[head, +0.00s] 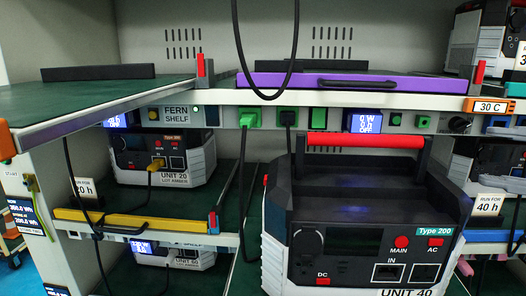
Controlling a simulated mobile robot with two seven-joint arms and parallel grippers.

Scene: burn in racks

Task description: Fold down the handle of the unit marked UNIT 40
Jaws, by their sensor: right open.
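The unit marked UNIT 40 (350,210) is a black and grey power box with a teal Type 200 label, standing at the lower right of centre in the head view. Its handle (366,141) has a red grip bar on two dark posts and stands up above the top of the box. The front carries a dark display (353,240), red MAIN and AC buttons, a red DC button and sockets. The bottom edge of the unit is cut off by the picture. I can make out neither of my grippers in this view, and nothing touches the handle.
A shelf rail with sockets (333,98) and a purple-edged tray (345,83) lie above and behind the handle. A black cable (239,70) hangs in front. UNIT 20 (163,165) stands on the left shelf behind a yellow bar (130,221). A RUN FOR 40 h sign (487,204) is at right.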

